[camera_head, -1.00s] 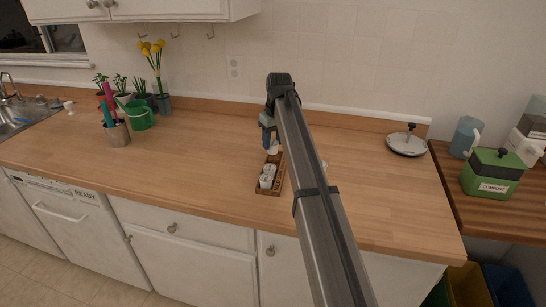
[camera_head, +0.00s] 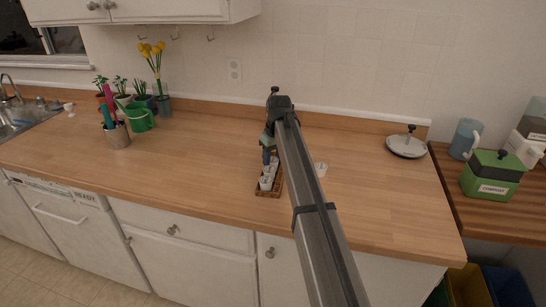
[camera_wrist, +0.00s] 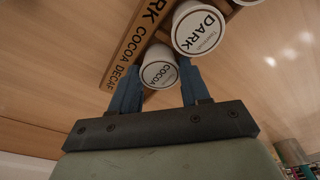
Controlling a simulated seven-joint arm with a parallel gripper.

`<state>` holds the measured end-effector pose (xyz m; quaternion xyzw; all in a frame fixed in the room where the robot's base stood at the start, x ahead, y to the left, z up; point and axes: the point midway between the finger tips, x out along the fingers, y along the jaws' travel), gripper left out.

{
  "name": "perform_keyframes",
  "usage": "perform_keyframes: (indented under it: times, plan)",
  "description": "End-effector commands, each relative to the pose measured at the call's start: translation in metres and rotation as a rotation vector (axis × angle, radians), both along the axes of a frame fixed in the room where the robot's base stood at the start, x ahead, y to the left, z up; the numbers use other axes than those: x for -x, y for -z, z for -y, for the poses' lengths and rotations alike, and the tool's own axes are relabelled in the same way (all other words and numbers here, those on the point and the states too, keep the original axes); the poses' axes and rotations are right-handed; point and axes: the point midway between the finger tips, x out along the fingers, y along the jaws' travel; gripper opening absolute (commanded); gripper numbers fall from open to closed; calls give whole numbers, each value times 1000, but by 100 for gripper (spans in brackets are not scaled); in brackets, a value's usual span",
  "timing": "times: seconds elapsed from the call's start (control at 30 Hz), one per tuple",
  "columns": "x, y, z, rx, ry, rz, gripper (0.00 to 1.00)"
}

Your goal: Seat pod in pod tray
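The brown wooden pod tray (camera_head: 268,194) lies on the counter, its rim lettered DARK, COCOA, DECAF in the wrist view (camera_wrist: 121,65). A white pod labelled COCOA (camera_wrist: 160,72) is between my gripper's (camera_wrist: 159,68) two blue fingers, which appear closed against its sides. It is beside the tray's COCOA lettering; whether its base touches the tray is hidden. A white pod labelled DARK (camera_wrist: 200,29) is in the tray right next to it. In the head view my gripper (camera_head: 269,163) is low over the tray, and white pods (camera_head: 266,183) show at the tray's near end.
Another white pod (camera_head: 320,169) stands on the counter right of my arm. A pot lid (camera_head: 407,146), a compost bin (camera_head: 493,175) and a blue pitcher (camera_head: 466,139) are at the right. A utensil holder (camera_head: 117,134) and plants are at the left. The front counter is clear.

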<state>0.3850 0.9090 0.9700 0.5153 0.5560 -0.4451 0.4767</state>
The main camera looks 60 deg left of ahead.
Motion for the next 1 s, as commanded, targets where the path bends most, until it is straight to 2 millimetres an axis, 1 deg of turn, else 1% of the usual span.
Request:
perform_keyframes:
  times: [0.03, 0.23, 0.47, 0.57, 0.67, 0.77, 1.0]
  plan:
    - [0, 0, 0, 0, 0, 0, 51]
    - [0, 0, 0, 0, 0, 0, 70]
    - [0, -1, 0, 0, 0, 0, 70]
    - [0, -5, 0, -1, 0, 1, 70]
    - [0, -15, 1, -2, 0, 1, 70]
    - [-1, -30, 4, -1, 0, 1, 70]
    - [-2, -76, 10, -3, 0, 1, 70]
